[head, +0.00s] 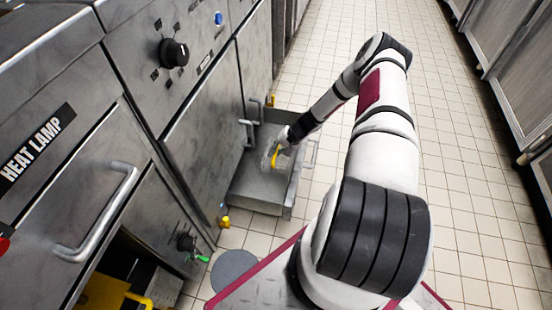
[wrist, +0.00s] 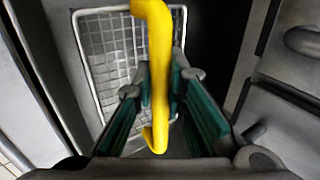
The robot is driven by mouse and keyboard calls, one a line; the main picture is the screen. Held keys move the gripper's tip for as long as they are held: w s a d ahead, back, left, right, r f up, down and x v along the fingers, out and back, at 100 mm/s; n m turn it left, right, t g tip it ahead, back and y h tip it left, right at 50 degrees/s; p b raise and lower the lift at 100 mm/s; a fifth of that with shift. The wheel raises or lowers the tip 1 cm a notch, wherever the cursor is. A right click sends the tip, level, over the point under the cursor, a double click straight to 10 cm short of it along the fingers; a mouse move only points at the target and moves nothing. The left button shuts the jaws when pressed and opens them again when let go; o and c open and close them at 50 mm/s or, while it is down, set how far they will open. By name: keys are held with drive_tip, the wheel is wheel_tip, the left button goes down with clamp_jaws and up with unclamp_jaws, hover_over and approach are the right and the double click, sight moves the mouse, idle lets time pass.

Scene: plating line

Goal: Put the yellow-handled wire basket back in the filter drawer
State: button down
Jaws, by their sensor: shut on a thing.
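The wire basket (wrist: 104,66) has a light mesh and a thick yellow handle (wrist: 158,70). My gripper (wrist: 158,88) is shut on the yellow handle, with the handle between its green-lined fingers in the wrist view. In the head view the yellow handle (head: 276,155) shows at the end of my arm, above the open filter drawer (head: 256,190). The basket is over or inside the drawer; I cannot tell whether it touches the drawer floor. My gripper partly hides the basket.
The drawer sticks out from the steel cabinet front (head: 205,125) low over the tiled floor. A bar handle (head: 105,215) and a black knob (head: 174,52) stand out on the cabinets. Small yellow and green valves (head: 203,258) sit low near the drawer. The tiled aisle (head: 470,190) is clear.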

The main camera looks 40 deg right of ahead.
sight(276, 163)
drive_tip(key=shift+f+b, duration=0.55)
drive_tip(key=shift+f, duration=0.9)
drive_tip(key=shift+f, duration=0.2)
drive_tip(key=c, duration=1.6)
unclamp_jaws()
drive_tip(key=shift+c, duration=0.2)
drive_tip(key=shift+r, duration=0.1)
